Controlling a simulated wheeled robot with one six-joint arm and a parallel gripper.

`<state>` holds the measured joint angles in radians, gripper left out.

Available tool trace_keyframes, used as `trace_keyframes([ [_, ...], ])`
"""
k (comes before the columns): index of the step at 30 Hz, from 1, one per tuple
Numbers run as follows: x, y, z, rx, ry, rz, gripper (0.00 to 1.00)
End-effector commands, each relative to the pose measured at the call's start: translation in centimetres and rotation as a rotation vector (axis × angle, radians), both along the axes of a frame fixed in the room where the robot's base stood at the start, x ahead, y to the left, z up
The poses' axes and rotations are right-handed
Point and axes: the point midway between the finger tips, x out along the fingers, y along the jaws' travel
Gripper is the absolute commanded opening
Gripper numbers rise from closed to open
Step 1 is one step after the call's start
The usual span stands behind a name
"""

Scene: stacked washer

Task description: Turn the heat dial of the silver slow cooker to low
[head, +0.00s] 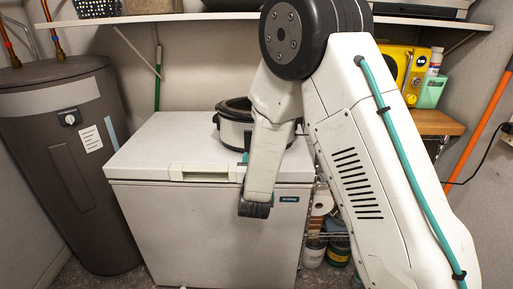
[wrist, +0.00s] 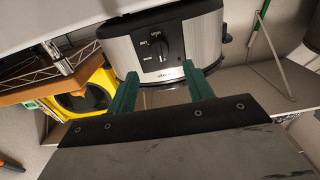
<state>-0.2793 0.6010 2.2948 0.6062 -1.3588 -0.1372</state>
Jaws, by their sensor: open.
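The silver slow cooker (head: 234,134) with a black rim stands on the white chest freezer (head: 150,150), partly hidden by my arm in the head view. In the wrist view, which looks roughly upside down, the cooker's silver front (wrist: 205,42) faces my gripper. Its black heat dial (wrist: 161,46) sits on a dark panel with small pale labels too small to read. I cannot tell its setting. My gripper (wrist: 160,72) is open and empty, its two teal fingers apart. The dial lies beyond the gap between them, with no visible contact. In the head view the gripper is mostly hidden behind my arm.
A shelf (head: 200,18) with baskets runs above the freezer. A dark water heater (head: 65,150) stands at the left. A yellow container (head: 405,68) and a green box (head: 431,92) sit on a wooden surface at the right. The freezer lid left of the cooker is clear.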

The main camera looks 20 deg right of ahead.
Motion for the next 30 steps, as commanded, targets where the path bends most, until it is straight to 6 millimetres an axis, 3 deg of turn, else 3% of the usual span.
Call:
trace_keyframes([
  [15,6.5,-2.2,-0.1,-0.005,-0.008,-0.004,0.52],
  [26,7.3,-2.4,0.0,-0.005,-0.008,-0.003,0.52],
  [27,7.3,-2.4,0.0,-0.005,-0.008,-0.003,0.49],
  [30,7.3,-2.4,0.0,-0.005,-0.008,-0.003,0.21],
])
